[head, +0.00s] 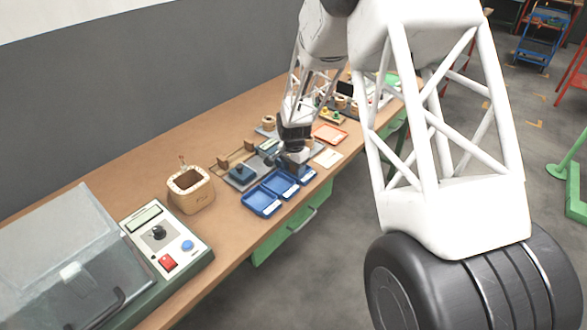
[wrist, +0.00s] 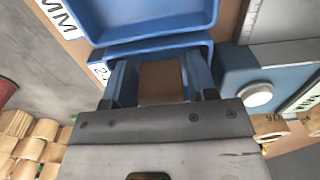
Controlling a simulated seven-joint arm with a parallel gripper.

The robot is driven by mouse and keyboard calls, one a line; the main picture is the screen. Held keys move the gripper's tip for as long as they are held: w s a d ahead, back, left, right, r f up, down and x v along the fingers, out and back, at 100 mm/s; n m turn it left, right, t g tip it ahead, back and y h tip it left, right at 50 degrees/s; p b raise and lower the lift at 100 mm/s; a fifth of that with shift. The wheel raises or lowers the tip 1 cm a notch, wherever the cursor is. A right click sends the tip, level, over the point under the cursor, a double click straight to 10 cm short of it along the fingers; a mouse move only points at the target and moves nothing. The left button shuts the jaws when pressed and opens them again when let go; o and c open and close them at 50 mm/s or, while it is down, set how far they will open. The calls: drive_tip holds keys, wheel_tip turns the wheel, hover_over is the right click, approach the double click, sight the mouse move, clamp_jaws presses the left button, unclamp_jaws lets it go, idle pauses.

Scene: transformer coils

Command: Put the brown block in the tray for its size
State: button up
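The brown block (wrist: 160,82) shows in the wrist view between the two blue fingers of my gripper (wrist: 160,85), with no clear gap on either side. In the head view my gripper (head: 293,160) is over the far end of the row of blue trays, and I cannot make out the block there. The row has a near tray (head: 262,213), a middle tray (head: 281,196) and a far tray partly hidden by my gripper (head: 308,179). The block's height above the surface cannot be told.
A blue device with a round pale button (wrist: 258,94) is close right of my fingers. A wooden pot (head: 192,190), a control box (head: 165,240) and a clear-lidded case (head: 50,260) stand left along the bench (head: 225,240). An orange tray (head: 330,133) lies beyond.

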drive_tip(key=shift+r, duration=0.1)
wheel_tip(320, 180, up, 12)
idle(0.8)
drive_tip(key=shift+r, duration=0.1)
idle(0.6)
drive_tip(key=s+d+r+n, duration=0.1)
drive_tip(key=s+d+r, duration=0.1)
drive_tip(key=s+r, duration=0.4)
drive_tip(key=s+d+r+n, duration=0.2)
drive_tip(key=s+d+r, duration=0.1)
drive_tip(key=s+r, duration=0.25)
drive_tip(key=s+d+r+n+t, duration=0.1)
drive_tip(key=s+d+r+n, duration=0.1)
drive_tip(key=s, duration=0.9)
drive_tip(key=s+d+r+n, duration=0.1)
drive_tip(key=s+r+n, duration=0.1)
drive_tip(key=s, duration=0.9)
drive_tip(key=s+d+r+n+t, duration=0.1)
drive_tip(key=s+d+r, duration=0.1)
drive_tip(key=s, duration=0.9)
drive_tip(key=shift+s+d+r+n+t, duration=0.3)
drive_tip(key=shift+d+n, duration=0.05)
drive_tip(key=shift+n, duration=0.05)
